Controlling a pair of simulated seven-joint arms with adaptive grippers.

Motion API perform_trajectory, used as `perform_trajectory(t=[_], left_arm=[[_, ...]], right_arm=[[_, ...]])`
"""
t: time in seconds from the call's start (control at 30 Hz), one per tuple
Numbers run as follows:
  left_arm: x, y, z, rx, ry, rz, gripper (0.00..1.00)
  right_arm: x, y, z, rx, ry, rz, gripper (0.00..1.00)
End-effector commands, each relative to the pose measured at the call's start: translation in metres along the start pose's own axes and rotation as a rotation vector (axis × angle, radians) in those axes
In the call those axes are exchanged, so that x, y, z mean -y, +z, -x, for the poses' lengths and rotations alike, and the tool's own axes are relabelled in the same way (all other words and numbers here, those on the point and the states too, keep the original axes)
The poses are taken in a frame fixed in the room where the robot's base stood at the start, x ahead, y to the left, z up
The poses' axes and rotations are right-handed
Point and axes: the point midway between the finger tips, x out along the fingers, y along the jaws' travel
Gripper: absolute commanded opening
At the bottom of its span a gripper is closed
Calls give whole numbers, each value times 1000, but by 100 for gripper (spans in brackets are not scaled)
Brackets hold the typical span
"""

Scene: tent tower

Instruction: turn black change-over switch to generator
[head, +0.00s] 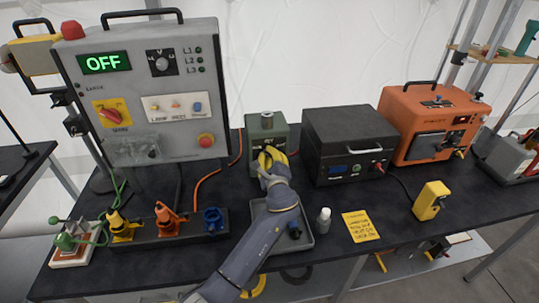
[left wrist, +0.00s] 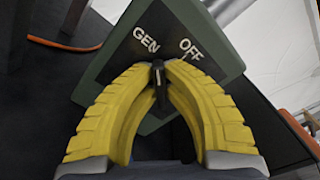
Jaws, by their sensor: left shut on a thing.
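The green switch box (head: 266,130) stands at the back of the black table, right of the big grey panel. In the left wrist view its face (left wrist: 200,35) shows the white words GEN and OFF. The black change-over switch (left wrist: 158,82) is a small lever, with its tip between the two words. My left gripper (head: 270,160) has its yellow fingers in front of the box. In the left wrist view the fingertips (left wrist: 160,66) are closed around the lever. The gripper covers the lever in the head view. My right gripper is in neither view.
The grey panel (head: 185,125) reads OFF on its green display. A black box (head: 345,130) and an orange unit (head: 425,115) stand to the right. Several coloured plugs stand at front left.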

Motion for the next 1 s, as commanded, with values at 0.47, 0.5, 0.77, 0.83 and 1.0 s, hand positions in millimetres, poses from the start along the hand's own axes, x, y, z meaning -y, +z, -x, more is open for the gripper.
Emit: perform_trajectory(t=[0.47, 0.5, 0.77, 0.83, 1.0], left_arm=[[1, 6, -2, 11, -4, 189, 0], [1, 6, -2, 11, -4, 194, 0], [1, 6, -3, 11, -4, 206, 0], [1, 6, -3, 11, -4, 206, 0], [1, 6, -3, 12, -4, 205, 12]], right_arm=[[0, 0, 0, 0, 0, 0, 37], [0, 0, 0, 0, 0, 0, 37], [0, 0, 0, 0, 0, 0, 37], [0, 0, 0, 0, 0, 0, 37], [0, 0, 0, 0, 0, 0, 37]])
